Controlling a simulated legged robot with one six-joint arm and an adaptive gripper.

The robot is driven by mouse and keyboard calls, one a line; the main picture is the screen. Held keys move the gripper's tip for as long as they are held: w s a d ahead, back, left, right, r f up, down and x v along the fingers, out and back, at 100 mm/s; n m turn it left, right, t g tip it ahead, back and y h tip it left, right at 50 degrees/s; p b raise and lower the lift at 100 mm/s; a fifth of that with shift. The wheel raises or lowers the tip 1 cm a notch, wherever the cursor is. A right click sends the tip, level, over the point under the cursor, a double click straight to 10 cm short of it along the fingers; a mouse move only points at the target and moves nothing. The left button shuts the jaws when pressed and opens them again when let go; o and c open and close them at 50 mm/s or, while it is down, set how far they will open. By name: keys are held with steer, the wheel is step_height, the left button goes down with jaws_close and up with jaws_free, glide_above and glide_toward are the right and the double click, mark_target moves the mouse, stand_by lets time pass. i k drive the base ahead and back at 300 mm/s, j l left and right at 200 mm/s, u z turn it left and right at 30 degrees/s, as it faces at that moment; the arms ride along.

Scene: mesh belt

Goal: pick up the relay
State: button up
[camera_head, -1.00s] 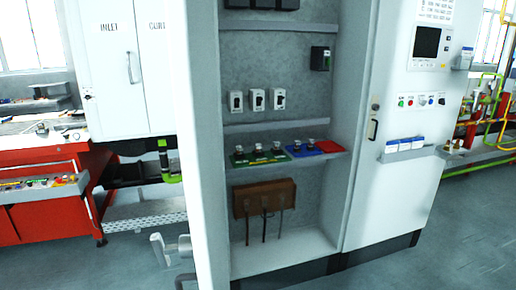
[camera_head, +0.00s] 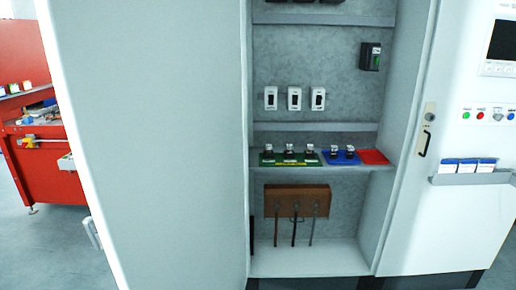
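No part is clearly marked as the relay, so I cannot tell which one it is. Small dark-and-silver components stand on a shelf (camera_head: 350,168) inside the open cabinet. Three of them (camera_head: 289,150) are in a row on a green mat (camera_head: 270,160). Two more (camera_head: 342,152) are on a blue mat (camera_head: 343,161) to the right. A red mat (camera_head: 373,157) at the shelf's right end looks bare. My gripper is not in view.
A wide white door panel (camera_head: 150,130) stands at the left of the opening. A brown box with hanging cables (camera_head: 296,201) is below the shelf. A white cabinet front with a grey tray (camera_head: 478,175) is at right. A red workbench (camera_head: 45,165) is far left.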

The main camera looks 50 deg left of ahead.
mark_target(310, 149)
steer(key=i+j+u, duration=0.2)
steer(key=i+u, duration=0.65)
steer(key=i+l+u, duration=0.1)
steer(key=i+u, duration=0.35)
steer(key=i+j+u, duration=0.2)
steer(key=i, duration=0.55)
steer(key=i+u, duration=0.2)
steer(key=i, duration=0.5)
steer(key=i+j+z, duration=0.1)
steer(key=i+j, duration=0.05)
steer(key=i, duration=0.1)
